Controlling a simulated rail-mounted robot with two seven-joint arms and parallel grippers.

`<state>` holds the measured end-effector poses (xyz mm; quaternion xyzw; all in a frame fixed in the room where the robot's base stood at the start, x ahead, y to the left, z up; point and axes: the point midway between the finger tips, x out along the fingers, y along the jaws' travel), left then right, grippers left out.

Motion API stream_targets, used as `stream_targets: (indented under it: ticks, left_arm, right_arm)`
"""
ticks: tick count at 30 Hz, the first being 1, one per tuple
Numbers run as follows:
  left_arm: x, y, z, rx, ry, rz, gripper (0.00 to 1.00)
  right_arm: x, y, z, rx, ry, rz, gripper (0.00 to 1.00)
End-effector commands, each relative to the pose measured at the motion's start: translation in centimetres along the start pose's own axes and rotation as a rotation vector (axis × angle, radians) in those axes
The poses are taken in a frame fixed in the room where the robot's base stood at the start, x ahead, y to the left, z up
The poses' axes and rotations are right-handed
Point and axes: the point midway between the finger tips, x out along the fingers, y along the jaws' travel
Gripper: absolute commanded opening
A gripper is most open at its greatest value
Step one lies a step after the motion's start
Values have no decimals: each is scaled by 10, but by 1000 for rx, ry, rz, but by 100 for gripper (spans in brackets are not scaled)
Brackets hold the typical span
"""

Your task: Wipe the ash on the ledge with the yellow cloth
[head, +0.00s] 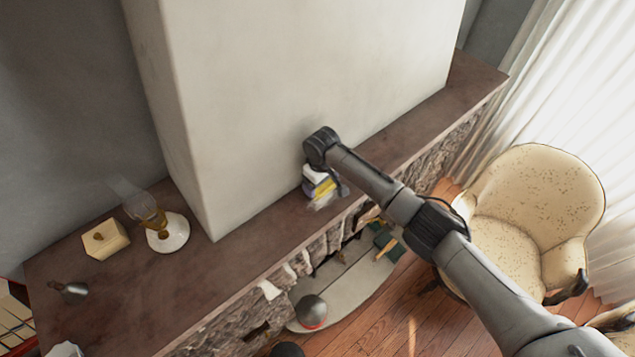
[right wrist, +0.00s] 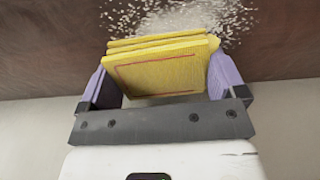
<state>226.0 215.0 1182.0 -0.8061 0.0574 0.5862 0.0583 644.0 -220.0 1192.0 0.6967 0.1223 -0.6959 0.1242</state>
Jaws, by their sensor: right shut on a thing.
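The yellow cloth (right wrist: 160,68) is a folded pad with a red stitched line, held between the purple fingers of my right gripper (right wrist: 165,82). In the head view my right gripper (head: 321,187) is over the brown ledge (head: 240,236), near its front edge, and only a little of the cloth shows there. Pale speckled ash (right wrist: 185,18) lies on the ledge just beyond the cloth in the right wrist view. A small pale patch of it also shows below the gripper in the head view (head: 322,203). I cannot tell whether the cloth touches the ledge. My left gripper is not in view.
A white chimney column (head: 290,90) rises behind the ledge. On the ledge's left stand an amber glass piece on a white saucer (head: 176,240), a cream box (head: 107,240) and a small metal object (head: 72,292). A cream armchair (head: 540,200) stands on the floor at right.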

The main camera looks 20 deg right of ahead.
Motion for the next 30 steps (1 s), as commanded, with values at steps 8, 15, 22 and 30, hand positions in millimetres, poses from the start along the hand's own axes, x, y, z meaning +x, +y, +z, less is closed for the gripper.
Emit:
stream_targets:
  ticks: [8, 15, 22, 30]
  left_arm:
    - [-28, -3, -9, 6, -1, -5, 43]
    - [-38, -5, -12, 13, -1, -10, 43]
    - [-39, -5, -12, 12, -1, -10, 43]
    - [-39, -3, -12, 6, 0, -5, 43]
  right_arm:
    - [-5, -1, 16, -1, -5, -1, 71]
    - [-3, -3, 30, -3, -3, -1, 71]
    - [-2, -2, 36, -2, -2, 0, 71]
    - [0, -4, 56, -3, -1, -1, 71]
